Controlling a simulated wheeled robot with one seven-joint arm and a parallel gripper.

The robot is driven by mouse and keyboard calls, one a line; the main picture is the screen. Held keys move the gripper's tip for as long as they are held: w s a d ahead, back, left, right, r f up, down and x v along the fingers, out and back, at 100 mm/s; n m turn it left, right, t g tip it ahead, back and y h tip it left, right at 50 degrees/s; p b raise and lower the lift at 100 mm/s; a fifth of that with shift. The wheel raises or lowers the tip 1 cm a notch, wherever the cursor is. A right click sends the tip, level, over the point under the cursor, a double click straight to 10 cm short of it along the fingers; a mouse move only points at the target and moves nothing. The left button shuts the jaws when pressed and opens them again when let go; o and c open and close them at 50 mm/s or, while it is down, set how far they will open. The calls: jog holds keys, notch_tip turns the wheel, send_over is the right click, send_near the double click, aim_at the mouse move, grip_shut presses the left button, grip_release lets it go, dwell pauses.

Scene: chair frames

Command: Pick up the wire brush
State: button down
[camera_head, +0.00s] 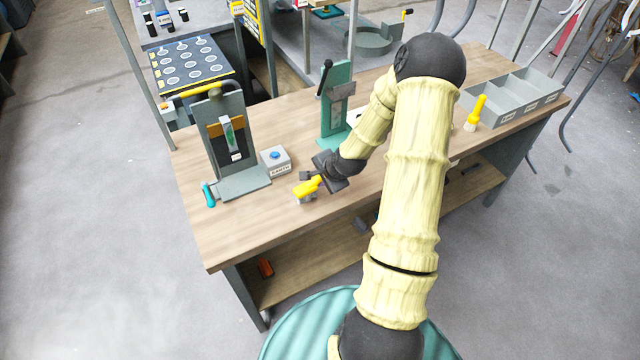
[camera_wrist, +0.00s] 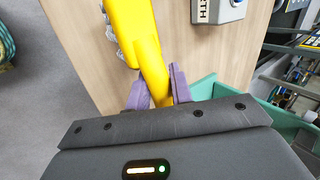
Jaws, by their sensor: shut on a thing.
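The wire brush (camera_head: 306,188) has a yellow handle and grey bristles, and it is at the front middle of the wooden bench. In the wrist view its yellow handle (camera_wrist: 138,35) runs up from between the fingers, with grey wire tufts along its left side. My gripper (camera_head: 318,181) is shut on the handle's end. In the wrist view the purple fingers of my gripper (camera_wrist: 159,90) stand on either side of the handle. I cannot tell whether the bristles touch the bench top.
A grey box with a blue button (camera_head: 275,161) stands just behind the brush. A grey press fixture (camera_head: 240,182) is to the left, a green press (camera_head: 336,105) behind. Another yellow-handled brush (camera_head: 477,108) stands by grey bins (camera_head: 510,97). The bench's (camera_head: 230,238) front left is clear.

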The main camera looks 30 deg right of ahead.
notch_tip(320, 180, up, 7)
jog(key=shift+r, duration=0.1)
dwell(0.5)
jog(key=c, duration=1.8)
grip_release()
jog(key=c, duration=0.3)
